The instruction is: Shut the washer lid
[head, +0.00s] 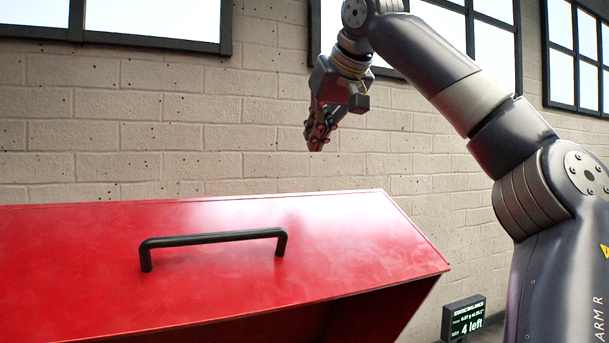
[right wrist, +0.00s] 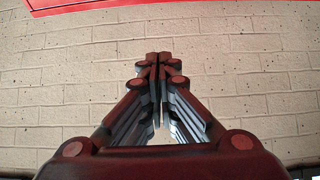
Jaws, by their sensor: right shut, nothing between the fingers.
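The washer lid (head: 330,240) is a red box-shaped cover with a black bar handle (head: 213,238) on its sloping face. It stands raised, with a dark opening under its lower front edge at the right. My right gripper (head: 316,148) is shut and empty, pointing down above and behind the lid's top edge, apart from it. In the right wrist view the shut fingers (right wrist: 158,58) show against the wall, and a strip of the red lid (right wrist: 110,9) crosses the top. My left gripper is not in view.
A pale block wall (head: 200,130) with windows (head: 150,22) stands behind. A small black display (head: 463,318) with green text, including "4 left", is at the lower right, below my right arm. The space above the lid's handle is clear.

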